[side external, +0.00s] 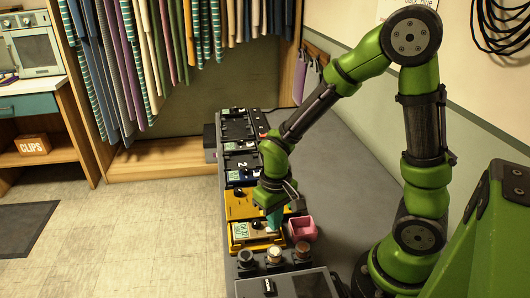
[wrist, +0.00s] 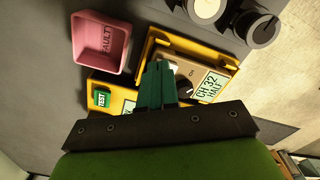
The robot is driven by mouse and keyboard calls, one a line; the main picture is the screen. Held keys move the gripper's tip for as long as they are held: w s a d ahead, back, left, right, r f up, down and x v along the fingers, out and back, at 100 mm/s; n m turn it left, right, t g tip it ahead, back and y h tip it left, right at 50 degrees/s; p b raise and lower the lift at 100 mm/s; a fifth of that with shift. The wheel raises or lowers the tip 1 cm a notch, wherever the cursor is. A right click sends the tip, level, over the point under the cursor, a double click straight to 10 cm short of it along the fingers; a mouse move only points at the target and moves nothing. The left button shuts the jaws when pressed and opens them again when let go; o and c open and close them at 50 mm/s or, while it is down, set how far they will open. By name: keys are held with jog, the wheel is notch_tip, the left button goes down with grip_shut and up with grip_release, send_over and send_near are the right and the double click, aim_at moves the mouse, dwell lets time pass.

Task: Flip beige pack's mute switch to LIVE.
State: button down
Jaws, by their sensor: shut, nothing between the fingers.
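The beige pack (wrist: 180,62) lies in a yellow cradle; its small screen reads "CH 32 HALF". In the side external view the beige pack (side external: 264,229) is near the front of the row, partly hidden by my gripper (side external: 274,222). In the wrist view the teal fingers of my gripper (wrist: 156,72) are shut and empty, over the left edge of the pack. A dark round part (wrist: 183,88) shows on the pack just right of the fingers. I cannot make out the mute switch or its position, nor whether the fingertips touch the pack.
A pink tray marked "FAULT" (wrist: 102,42) stands beside the pack. A green "TEST" button (wrist: 102,98) sits on a neighbouring yellow unit. Round knobs (side external: 274,255) stand in front of the pack, and other dark packs (side external: 238,129) continue behind. The grey counter (side external: 340,170) is clear on the right.

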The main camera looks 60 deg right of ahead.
jog(key=shift+r, duration=3.4)
